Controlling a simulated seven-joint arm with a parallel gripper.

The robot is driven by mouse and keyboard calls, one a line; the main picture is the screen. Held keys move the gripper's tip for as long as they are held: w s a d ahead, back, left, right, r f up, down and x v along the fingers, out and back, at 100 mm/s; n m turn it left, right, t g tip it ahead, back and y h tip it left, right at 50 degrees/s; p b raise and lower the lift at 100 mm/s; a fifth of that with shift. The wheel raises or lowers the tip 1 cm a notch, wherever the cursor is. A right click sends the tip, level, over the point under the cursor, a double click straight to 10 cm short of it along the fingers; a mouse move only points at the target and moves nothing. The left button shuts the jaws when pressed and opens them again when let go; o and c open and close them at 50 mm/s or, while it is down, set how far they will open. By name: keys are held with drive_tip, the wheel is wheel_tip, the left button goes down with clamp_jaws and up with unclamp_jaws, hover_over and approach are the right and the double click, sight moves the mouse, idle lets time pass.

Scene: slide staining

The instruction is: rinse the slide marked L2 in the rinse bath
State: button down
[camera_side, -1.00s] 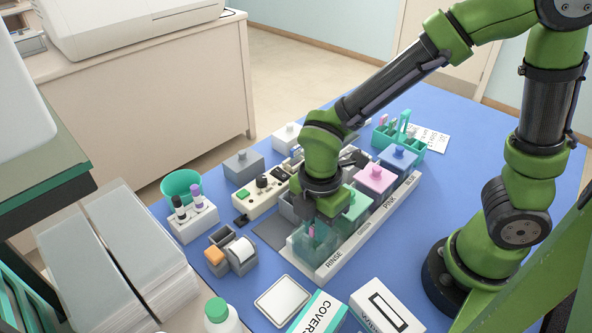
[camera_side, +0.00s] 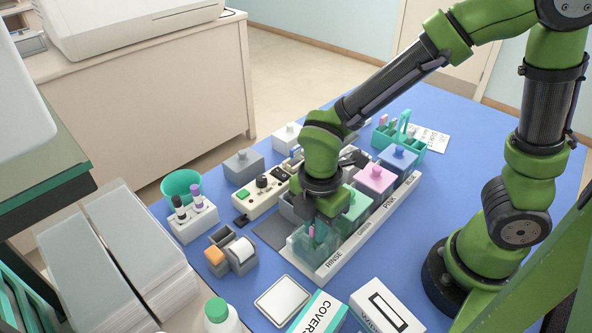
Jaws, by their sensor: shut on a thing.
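The rinse bath (camera_side: 309,250) is a clear, greenish open box at the near end of the white rack labelled RINSE (camera_side: 335,260). My gripper (camera_side: 318,222) points down over this bath and is shut on a slide with a pink end (camera_side: 312,231). The slide stands roughly upright, and its lower part appears to be inside the bath. Its mark is too small to read, so I cannot tell whether it is L2. The fingertips are partly hidden by the gripper body and the bath wall.
Lidded green (camera_side: 354,208), pink (camera_side: 375,179) and blue (camera_side: 399,158) baths stand in line behind. A teal slide carrier (camera_side: 412,146) holds several slides at the back. A marker block (camera_side: 193,222), label roll (camera_side: 241,250) and white tray (camera_side: 283,299) lie around the near left.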

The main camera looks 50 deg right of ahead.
drive_tip(key=shift+r, duration=4.8)
